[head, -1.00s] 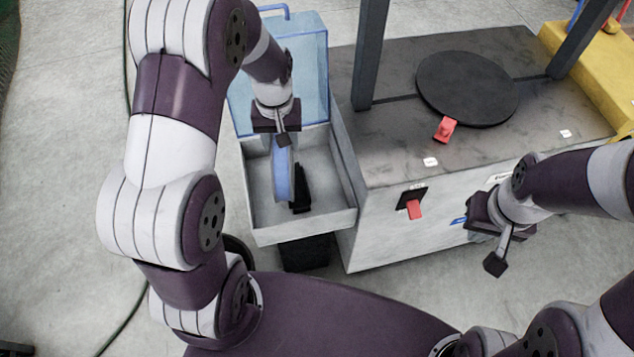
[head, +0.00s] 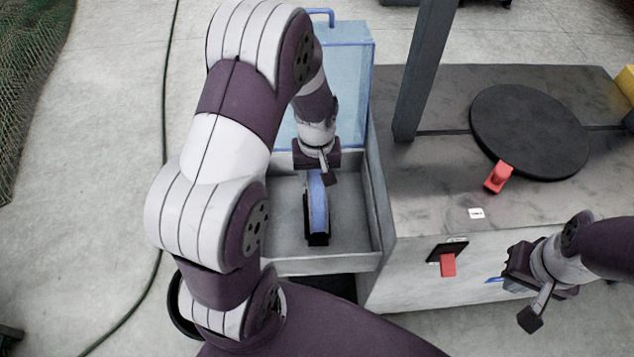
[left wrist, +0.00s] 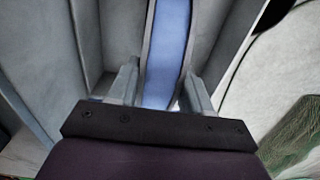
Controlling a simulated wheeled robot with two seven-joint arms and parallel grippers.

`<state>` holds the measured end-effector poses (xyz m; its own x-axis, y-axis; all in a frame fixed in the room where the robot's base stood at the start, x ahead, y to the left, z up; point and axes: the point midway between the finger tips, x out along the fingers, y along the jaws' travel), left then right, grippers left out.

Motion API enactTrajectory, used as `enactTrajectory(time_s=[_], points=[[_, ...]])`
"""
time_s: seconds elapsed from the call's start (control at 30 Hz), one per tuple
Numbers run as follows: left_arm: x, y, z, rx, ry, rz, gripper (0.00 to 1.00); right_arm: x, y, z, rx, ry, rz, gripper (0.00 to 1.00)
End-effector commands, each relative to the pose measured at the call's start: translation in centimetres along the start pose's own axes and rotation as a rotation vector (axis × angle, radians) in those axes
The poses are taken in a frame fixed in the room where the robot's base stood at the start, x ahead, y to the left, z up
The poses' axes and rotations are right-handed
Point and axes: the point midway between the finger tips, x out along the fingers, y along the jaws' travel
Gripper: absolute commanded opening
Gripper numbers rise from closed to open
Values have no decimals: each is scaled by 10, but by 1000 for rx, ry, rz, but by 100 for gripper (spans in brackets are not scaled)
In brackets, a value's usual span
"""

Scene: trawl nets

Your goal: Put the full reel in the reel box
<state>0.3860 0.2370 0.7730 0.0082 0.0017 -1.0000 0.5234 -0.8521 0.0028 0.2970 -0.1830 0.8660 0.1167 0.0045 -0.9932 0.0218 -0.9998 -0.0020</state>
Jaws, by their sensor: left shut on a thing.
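The full reel (head: 318,207), blue between grey rims, stands on edge inside the grey open reel box (head: 325,264). My left gripper (head: 322,176) reaches down into the box from above and is shut on the upper part of the reel. In the left wrist view the blue reel (left wrist: 168,45) lies between the two fingers of the gripper (left wrist: 158,92). A black holder (head: 317,239) shows at the reel's near lower end; I cannot tell whether the reel rests in it. My right gripper (head: 530,292) hangs at the lower right, away from the box; its finger gap is hidden.
A translucent blue lid (head: 354,80) stands up behind the box. To the right is a grey bench (head: 430,190) with a black disc (head: 530,130), a red lever (head: 499,177), a red switch (head: 448,264) and a dark post (head: 424,70). A dark hose (head: 165,130) runs along the floor at left.

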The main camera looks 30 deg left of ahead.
Motion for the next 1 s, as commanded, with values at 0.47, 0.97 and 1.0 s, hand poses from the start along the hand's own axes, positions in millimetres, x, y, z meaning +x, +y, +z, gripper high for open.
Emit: enactTrajectory(time_s=[0.47,0.97,1.0], points=[[27,0,0,0,1,0,0,6,0,1,0,0,0,0],[16,0,0,1,1,1,75,2,0,0,0,0,0,0],[8,0,0,1,2,1,75,0,0,0,0,0,0,0]])
